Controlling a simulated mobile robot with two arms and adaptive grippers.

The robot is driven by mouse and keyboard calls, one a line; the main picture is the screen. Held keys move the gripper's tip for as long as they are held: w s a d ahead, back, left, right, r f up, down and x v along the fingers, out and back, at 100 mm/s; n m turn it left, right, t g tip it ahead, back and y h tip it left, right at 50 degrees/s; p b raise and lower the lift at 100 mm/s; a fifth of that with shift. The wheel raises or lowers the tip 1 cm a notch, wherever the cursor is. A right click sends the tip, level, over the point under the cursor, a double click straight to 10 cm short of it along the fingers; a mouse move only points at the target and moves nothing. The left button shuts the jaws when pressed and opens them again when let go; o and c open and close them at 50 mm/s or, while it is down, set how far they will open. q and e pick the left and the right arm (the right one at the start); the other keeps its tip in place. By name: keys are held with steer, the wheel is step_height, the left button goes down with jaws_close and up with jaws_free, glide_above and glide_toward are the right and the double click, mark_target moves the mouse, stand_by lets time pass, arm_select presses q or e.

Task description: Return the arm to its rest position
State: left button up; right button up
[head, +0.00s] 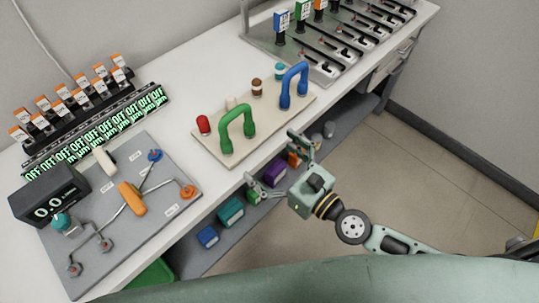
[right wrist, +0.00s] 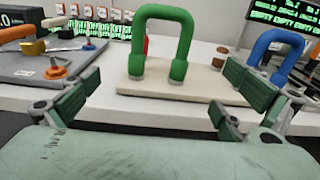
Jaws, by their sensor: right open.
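My right gripper (head: 277,165) is open and empty in the head view, in front of the bench's front edge. In the right wrist view its spread fingers (right wrist: 160,97) frame a green arched handle (right wrist: 163,14) with nothing between them. That green handle stands on a beige board (head: 190,139) on the white bench, also seen in the head view (head: 233,120). A blue arched handle (head: 290,83) stands at the board's far right corner. My right arm (head: 353,226) reaches in from the lower right. My left gripper is not in view.
A grey valve panel (head: 165,180) with a black display (head: 48,194) lies at left. Labelled switches (head: 75,97) stand behind it. A slider panel (head: 320,45) is at the back right. A lower shelf (head: 215,250) holds coloured boxes. Floor at right (head: 430,170) is clear.

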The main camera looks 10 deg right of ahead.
stand_by(0.5)
